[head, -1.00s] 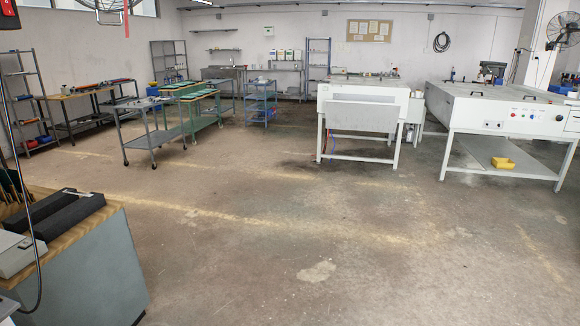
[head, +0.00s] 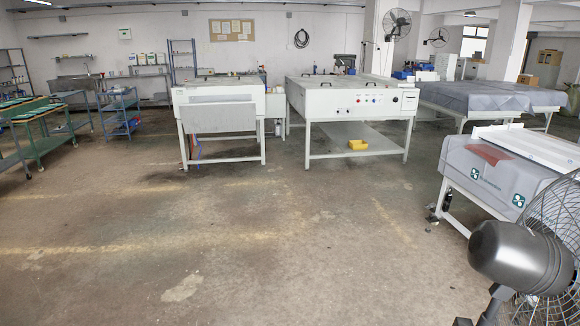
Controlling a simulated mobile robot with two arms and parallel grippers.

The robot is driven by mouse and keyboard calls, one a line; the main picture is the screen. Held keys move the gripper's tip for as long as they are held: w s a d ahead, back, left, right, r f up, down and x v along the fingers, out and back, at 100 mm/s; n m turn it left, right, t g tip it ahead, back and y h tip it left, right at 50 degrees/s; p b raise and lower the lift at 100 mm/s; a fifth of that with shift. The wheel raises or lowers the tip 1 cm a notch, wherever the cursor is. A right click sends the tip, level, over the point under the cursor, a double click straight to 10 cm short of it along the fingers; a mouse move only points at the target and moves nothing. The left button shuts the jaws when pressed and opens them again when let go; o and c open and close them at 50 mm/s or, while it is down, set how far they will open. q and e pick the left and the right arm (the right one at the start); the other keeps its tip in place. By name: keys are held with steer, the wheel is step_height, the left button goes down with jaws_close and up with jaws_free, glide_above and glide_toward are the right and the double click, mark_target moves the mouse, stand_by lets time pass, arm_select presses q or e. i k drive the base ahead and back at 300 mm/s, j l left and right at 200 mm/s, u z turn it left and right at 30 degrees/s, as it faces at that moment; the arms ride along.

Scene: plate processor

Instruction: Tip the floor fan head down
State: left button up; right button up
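A floor fan stands at the lower right of the head view, close to me. Its dark grey motor housing (head: 520,258) faces me, and its round wire cage (head: 562,235) is cut off by the right edge. The fan head looks roughly level, with the cage facing away to the right. A dark bracket and stand (head: 497,300) show under the motor; the base is out of the picture. Neither of my grippers is in view.
A grey-covered machine (head: 490,178) stands just behind the fan. Two white processor machines (head: 220,112) (head: 352,105) stand further back. Wall fans (head: 398,24) hang on a pillar and behind. The concrete floor (head: 250,240) in the middle is clear.

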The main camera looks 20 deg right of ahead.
mark_target(531, 259)
steer(key=l+z, duration=0.35)
steer(key=l, duration=3)
steer(key=l+u, duration=0.1)
steer(key=l, duration=0.75)
steer(key=k+l+u, duration=0.1)
steer(key=l, duration=0.75)
